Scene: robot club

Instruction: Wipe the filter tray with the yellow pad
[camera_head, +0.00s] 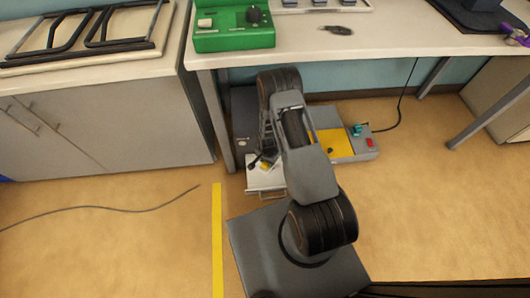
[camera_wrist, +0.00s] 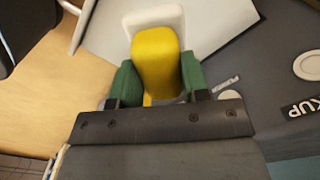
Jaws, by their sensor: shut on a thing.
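My gripper (camera_wrist: 158,78) is shut on the yellow pad (camera_wrist: 155,52), with a green-lined finger on each side of it. A white rounded part shows at the pad's far end. In the head view, a bit of the pad (camera_head: 265,166) shows over the pale filter tray (camera_head: 262,181), which sticks out at the front of a dark grey box. The tray (camera_wrist: 108,32) lies behind the pad in the wrist view. My arm hides part of the tray, and I cannot tell whether the pad touches it.
The dark grey box (camera_head: 241,128) stands on the floor beneath the workbench (camera_head: 300,45). A yellow-topped unit (camera_head: 334,143) with a red button is right of my arm. A cabinet (camera_head: 125,125) stands left. A cable (camera_head: 110,208) lies on open floor beside a yellow floor stripe (camera_head: 217,240).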

